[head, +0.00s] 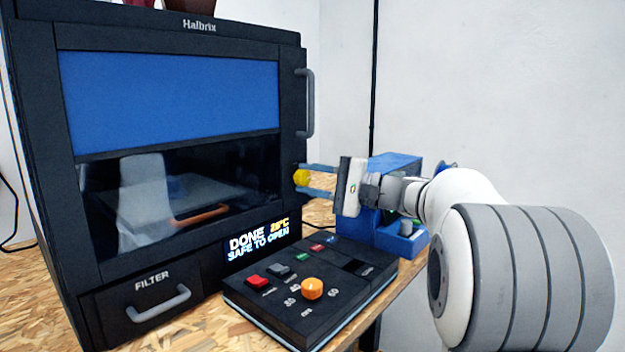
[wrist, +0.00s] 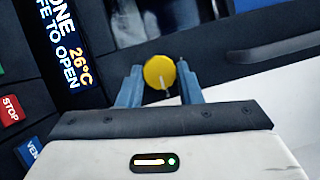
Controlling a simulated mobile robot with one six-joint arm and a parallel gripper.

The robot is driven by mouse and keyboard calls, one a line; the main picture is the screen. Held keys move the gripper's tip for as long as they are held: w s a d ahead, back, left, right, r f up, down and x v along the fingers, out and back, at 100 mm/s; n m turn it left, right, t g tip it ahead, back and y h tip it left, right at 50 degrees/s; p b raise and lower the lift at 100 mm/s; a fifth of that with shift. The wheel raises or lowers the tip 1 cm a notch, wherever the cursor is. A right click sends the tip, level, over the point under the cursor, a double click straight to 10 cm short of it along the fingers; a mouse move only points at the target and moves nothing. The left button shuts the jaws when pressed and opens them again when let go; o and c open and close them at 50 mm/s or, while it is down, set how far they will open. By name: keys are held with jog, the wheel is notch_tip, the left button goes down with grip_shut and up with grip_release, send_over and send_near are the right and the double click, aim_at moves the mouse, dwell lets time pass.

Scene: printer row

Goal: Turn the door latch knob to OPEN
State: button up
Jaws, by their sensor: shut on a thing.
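The yellow door latch knob (head: 301,177) sits on the right edge of the black printer's door (head: 290,100), below the vertical grey door handle (head: 308,103). My gripper (head: 308,180) reaches it from the right, with its blue fingers on either side of the knob. In the wrist view the round knob (wrist: 159,72) lies between the two fingertips, with a pale mark line on its face pointing down and slightly right. My gripper (wrist: 160,82) is shut on the knob. The door looks closed. Any OPEN label beside the knob cannot be made out.
The printer display (head: 258,240) reads DONE, 26°C, SAFE TO OPEN. A control panel (head: 345,310) with buttons and an orange knob (head: 312,288) stands in front. A blue machine (head: 385,165) stands behind my gripper. A filter drawer (head: 155,300) is at lower left.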

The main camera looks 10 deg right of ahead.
jog(key=o, duration=1)
jog(key=v, duration=0.7)
jog(key=shift+s+d, duration=0.15)
jog(key=shift+d, duration=0.25)
